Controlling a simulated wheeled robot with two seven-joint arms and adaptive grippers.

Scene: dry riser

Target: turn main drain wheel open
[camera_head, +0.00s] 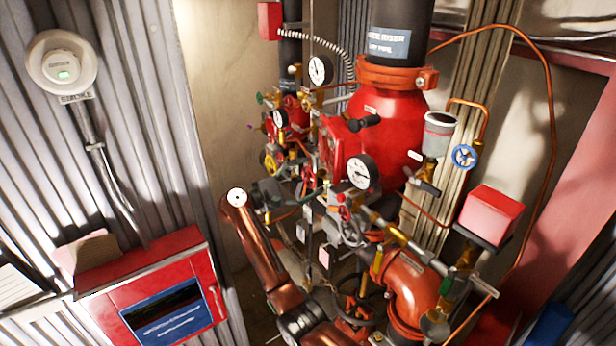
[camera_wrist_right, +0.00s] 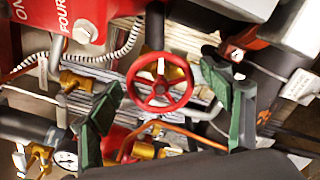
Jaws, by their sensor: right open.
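A red spoked handwheel (camera_wrist_right: 160,83) on a brass valve shows near the middle of the right wrist view. My right gripper (camera_wrist_right: 165,76) is open, with one green-padded finger left of the wheel and one right of it. The wheel appears between the fingers and beyond them; contact does not show. In the head view my right gripper (camera_head: 350,230) is small and partly lost among the valve fittings. Several small red wheels crowd there, and I cannot tell which is the one in the wrist view. My left gripper does not show.
A large red riser valve (camera_head: 388,125) stands behind the fittings, with gauges (camera_head: 320,70) around it. A blue wheel (camera_head: 464,157) and a red box (camera_head: 490,213) are to the right. A red cabinet (camera_head: 160,290) is at lower left. Free room around the fittings is tight.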

